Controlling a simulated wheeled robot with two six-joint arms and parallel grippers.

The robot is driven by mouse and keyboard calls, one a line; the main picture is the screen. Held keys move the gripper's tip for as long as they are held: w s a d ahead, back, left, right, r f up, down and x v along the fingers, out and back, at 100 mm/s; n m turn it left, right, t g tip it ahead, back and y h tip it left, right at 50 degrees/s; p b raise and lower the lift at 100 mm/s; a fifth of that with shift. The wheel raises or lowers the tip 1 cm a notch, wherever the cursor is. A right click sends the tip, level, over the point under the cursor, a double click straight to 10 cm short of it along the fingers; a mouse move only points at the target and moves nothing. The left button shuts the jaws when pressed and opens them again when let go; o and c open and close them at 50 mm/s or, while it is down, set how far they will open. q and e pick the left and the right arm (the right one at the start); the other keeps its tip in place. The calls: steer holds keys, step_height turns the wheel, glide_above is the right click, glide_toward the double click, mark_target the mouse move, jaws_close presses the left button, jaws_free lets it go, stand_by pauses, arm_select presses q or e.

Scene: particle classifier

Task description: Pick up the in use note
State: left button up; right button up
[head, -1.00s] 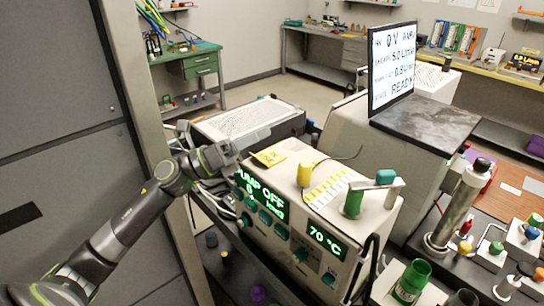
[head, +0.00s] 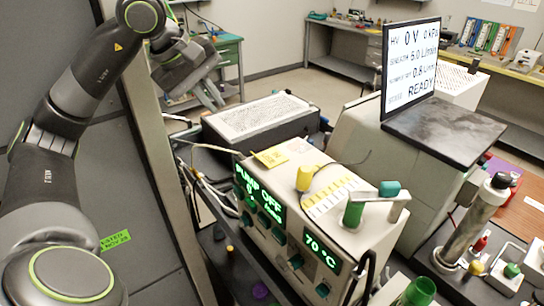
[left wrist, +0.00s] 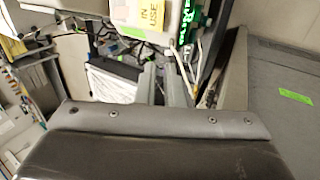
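The in use note (head: 271,157) is a small yellow square lying flat on the back left of the top of the cream pump unit (head: 318,168). My left gripper (head: 213,98) is raised in the air behind and left of the unit, apart from the note. Its two grey fingers show with a gap between them in the left wrist view (left wrist: 162,88), and nothing is held. My right gripper is not in view.
A yellow knob (head: 304,178), a striped label and a green-capped pipe (head: 354,213) are on the unit's top, right of the note. A black box with a printed white top (head: 258,117) stands behind. A grey panel is at the left. A monitor (head: 411,68) stands right.

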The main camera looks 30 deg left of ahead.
arm_select(q)
steer(key=p, duration=0.4)
glide_toward(250, 160)
steer(key=w, duration=0.2)
steer(key=shift+w+d+f+p, duration=0.25)
steer(key=shift+d+f+p, duration=0.1)
steer(key=shift+d+f, duration=0.2)
steer(key=p+x, duration=0.2)
steer(key=x, duration=0.1)
steer(key=shift+d+f, duration=0.15)
steer(key=shift+f, duration=0.25)
steer(key=shift+w+f, duration=0.25)
steer(key=shift+f, duration=0.2)
jaws_close()
steer(key=shift+r, duration=0.1)
